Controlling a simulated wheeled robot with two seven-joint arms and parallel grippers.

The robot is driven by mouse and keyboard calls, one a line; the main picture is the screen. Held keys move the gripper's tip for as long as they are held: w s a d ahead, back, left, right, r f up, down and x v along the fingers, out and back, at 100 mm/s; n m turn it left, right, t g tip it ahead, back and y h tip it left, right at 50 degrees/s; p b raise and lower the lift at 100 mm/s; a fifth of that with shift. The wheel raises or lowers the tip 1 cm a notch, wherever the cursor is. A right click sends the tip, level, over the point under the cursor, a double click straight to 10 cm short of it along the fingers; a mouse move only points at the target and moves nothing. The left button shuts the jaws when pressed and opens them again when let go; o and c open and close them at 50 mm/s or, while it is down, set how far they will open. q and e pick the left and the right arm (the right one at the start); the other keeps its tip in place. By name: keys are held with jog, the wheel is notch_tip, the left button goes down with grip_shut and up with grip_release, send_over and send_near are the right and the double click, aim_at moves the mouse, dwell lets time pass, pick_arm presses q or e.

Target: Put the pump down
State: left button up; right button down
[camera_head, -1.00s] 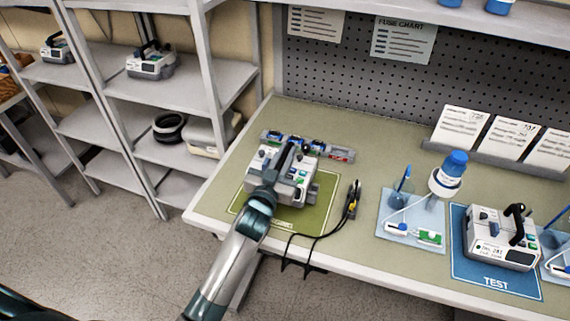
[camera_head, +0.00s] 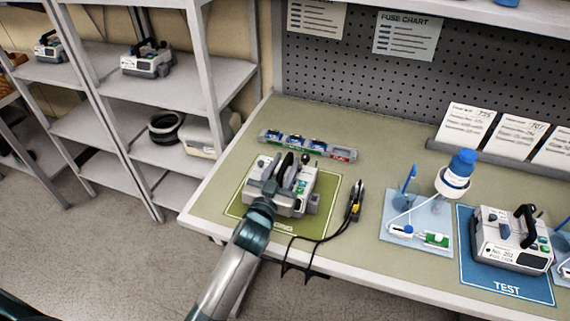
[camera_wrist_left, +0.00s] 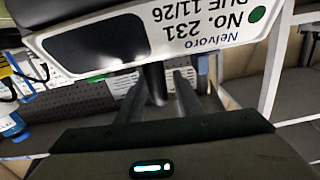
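The pump (camera_head: 256,186), a pale grey box with a dark top handle, stands on the green mat (camera_head: 325,200) at the table's left. In the left wrist view its label (camera_wrist_left: 205,27) reads No. 231, upside down and close. My left gripper (camera_head: 285,172) is over the pump at its handle. In the wrist view its two fingers (camera_wrist_left: 158,97) stand apart on either side of the dark handle, with gaps showing, so it looks open. The pump's underside is hidden. My right gripper is not in view.
A strip of small blue-topped parts (camera_head: 310,145) lies behind the mat. Black leads with a yellow-marked clip (camera_head: 356,203) lie to its right. Farther right are a light-blue tray (camera_head: 405,237) and another pump (camera_head: 510,240) on the blue TEST mat (camera_head: 482,280). Shelves (camera_head: 215,85) stand left.

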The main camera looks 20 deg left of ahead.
pick_arm(q)
jog(key=shift+s, duration=0.4)
jog(key=s+b, duration=0.3)
jog(key=s, duration=0.8)
jog(key=shift+a, duration=0.2)
dwell(0.7)
dwell(1.3)
